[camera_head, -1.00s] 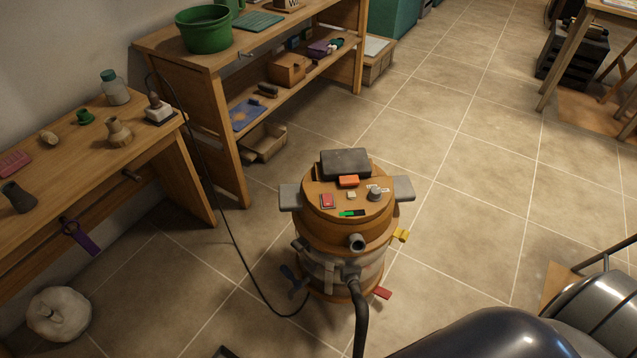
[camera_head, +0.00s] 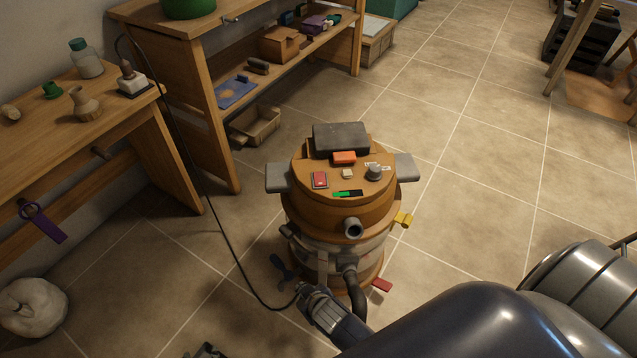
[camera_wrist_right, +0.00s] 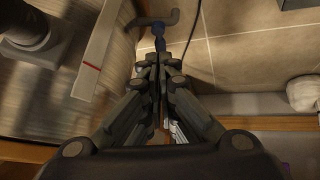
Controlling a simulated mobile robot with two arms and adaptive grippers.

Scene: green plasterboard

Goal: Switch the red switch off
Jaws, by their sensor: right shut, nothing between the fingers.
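A red switch (camera_head: 320,180) in a light frame sits on the left of the orange-brown lid (camera_head: 300,165) of a drum-shaped vacuum cleaner in the head view. Which way it is tipped is too small to tell. My right gripper (camera_head: 304,290) is shut and empty, low beside the vacuum's front left, below the lid and apart from the switch. In the right wrist view its closed fingers (camera_wrist_right: 158,60) point toward a dark caster (camera_wrist_right: 155,25); the switch is not seen there. A dark piece at the bottom edge (camera_head: 205,351) may be my left gripper.
An orange block (camera_head: 344,158), a grey knob (camera_head: 374,172) and a green-black strip (camera_head: 348,193) share the lid. A hose (camera_head: 356,297) leaves the front, near my right gripper. A black cord (camera_head: 220,225) runs along the left. Floor to the right is open.

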